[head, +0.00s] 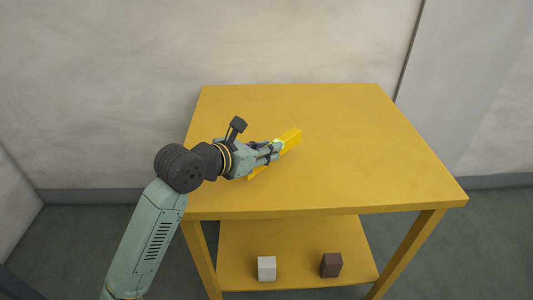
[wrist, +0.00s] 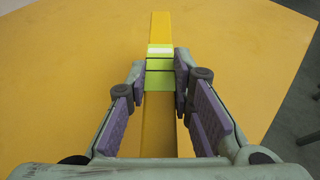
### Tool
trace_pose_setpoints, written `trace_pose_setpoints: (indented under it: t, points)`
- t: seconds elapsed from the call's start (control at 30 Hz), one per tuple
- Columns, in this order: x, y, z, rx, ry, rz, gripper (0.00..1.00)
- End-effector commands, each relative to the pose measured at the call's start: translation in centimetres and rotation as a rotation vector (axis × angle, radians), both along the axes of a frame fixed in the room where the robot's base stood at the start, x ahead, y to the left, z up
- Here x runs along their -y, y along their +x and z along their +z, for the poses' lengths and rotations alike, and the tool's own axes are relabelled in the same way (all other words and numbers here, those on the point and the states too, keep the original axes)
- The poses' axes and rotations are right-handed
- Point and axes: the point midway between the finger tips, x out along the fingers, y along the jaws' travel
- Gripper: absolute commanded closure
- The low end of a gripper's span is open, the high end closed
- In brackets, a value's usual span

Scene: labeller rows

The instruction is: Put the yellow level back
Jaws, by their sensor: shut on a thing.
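The yellow level (head: 291,137) is a long bar at the left middle of the yellow table's top in the head view. Its far end sticks out past my gripper (head: 277,150), and a bit of its near end shows below the gripper. In the wrist view the level (wrist: 160,27) runs straight away from me, with a green and white band in its middle. My gripper (wrist: 160,80) is shut on the level around this band, one finger at each side. I cannot tell whether the level touches the tabletop.
The yellow table (head: 370,150) has a bare top, with wide free room at the right. On its lower shelf (head: 300,240) stand a white block (head: 267,268) and a dark brown block (head: 331,265). A pale wall (head: 300,40) is behind the table.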

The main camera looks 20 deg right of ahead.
Motion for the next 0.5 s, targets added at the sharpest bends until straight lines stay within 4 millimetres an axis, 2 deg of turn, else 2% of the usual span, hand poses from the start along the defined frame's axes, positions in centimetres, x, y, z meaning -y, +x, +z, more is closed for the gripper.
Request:
trace_pose_setpoints:
  t: [0.07,0.3,0.5]
  points:
    - [0.1,0.2,-0.2,-0.001,-0.001,0.002,1.0]
    - [0.0,0.2,-3.1,-0.004,-0.003,0.003,1.0]
    - [0.1,0.2,-3.6,0.001,-0.001,0.001,1.0]
